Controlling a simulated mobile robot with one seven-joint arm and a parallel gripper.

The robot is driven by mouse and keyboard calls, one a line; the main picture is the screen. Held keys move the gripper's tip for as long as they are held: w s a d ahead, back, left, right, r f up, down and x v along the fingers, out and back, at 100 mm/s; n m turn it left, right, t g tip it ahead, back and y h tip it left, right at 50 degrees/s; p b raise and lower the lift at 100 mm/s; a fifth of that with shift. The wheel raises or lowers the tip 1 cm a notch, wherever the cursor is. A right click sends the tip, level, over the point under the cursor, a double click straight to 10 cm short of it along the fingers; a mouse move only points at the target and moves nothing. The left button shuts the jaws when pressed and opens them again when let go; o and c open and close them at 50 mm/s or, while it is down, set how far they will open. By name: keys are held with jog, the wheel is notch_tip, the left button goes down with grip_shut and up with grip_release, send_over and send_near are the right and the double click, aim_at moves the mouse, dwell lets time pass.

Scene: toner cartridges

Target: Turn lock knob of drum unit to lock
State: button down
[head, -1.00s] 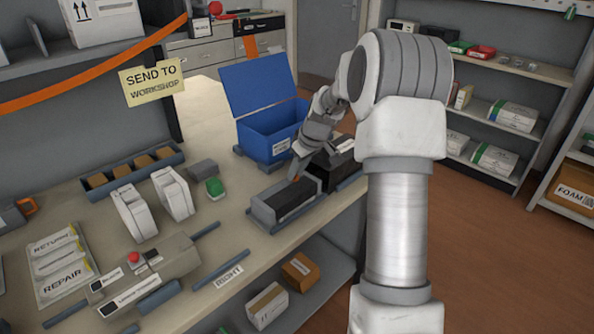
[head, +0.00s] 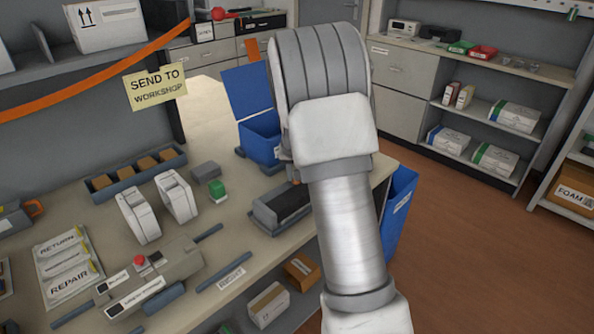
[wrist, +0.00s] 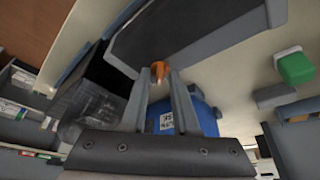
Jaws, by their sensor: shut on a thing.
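The drum unit (head: 272,212) is a long grey block with a dark top, lying on the bench in the head view. In the wrist view it shows as a large dark grey body (wrist: 200,40) across the top. Its small orange lock knob (wrist: 160,70) sits at the body's edge. My gripper (wrist: 161,76) has its two fingers on either side of the knob and is shut on it. In the head view my arm hides most of the gripper. I cannot tell which way the knob is set.
A blue open-lid bin (head: 262,138) stands on the bench behind the drum unit. Another blue bin (head: 400,205) is beyond the bench's right edge. A green-topped block (head: 217,189) and white cartridges (head: 177,196) stand to the left. A grey device (head: 150,280) lies in front.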

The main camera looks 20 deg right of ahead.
jog(key=m, duration=0.1)
jog(key=m+h+p, duration=0.1)
jog(key=m, duration=0.1)
jog(key=m+g+p, duration=0.1)
jog(key=shift+w+a+r+m, duration=0.1)
jog(key=shift+w+a+m, duration=0.05)
jog(key=shift+a+m, duration=0.15)
jog(key=shift+w+m+g+h+p, duration=0.1)
jog(key=shift+m+g+h+p, duration=0.35)
jog(key=shift+m, duration=0.7)
jog(key=shift+m+g+h+p, duration=0.15)
jog(key=shift+m+g+p, duration=0.2)
jog(key=shift+m+p, duration=0.55)
jog(key=shift+m, duration=0.35)
jog(key=c, duration=0.9)
grip_release()
jog(key=shift+c, duration=0.2)
jog(key=v, duration=1.7)
jog(key=shift+p, duration=0.45)
